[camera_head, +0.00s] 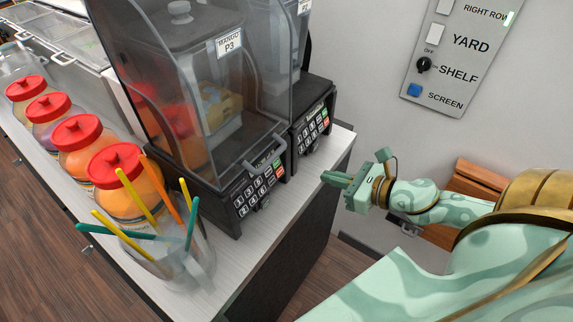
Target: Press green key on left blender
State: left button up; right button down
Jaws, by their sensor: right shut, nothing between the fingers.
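The left blender (190,110) stands on the counter under a clear cover, with a label reading MANGO P3. Its black keypad (258,192) faces front, with white keys, a small green key (278,163) at the upper right and a red key close below it. My right gripper (326,178) is shut and empty. It is in the air right of the left blender's keypad, apart from it, pointing left. My left gripper is not in view.
A second blender with its own keypad (313,127) stands right of the first. Red-lidded jars (120,165) line the counter at left. A clear container (180,262) holds coloured sticks in front. A wall panel (455,55) hangs at upper right. The counter front (262,240) is bare.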

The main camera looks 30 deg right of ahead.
aim_at(277, 163)
jog(key=p+x, duration=0.1)
jog(key=x, duration=1.1)
jog(key=shift+w, duration=0.25)
jog(key=shift+w+a+f, duration=0.25)
jog(key=shift+w+a, duration=0.05)
jog(key=shift+w, duration=0.2)
jog(key=shift+w+a+f, duration=0.1)
jog(key=shift+w+a, duration=0.05)
jog(key=shift+w, duration=0.25)
jog(key=shift+s, duration=0.1)
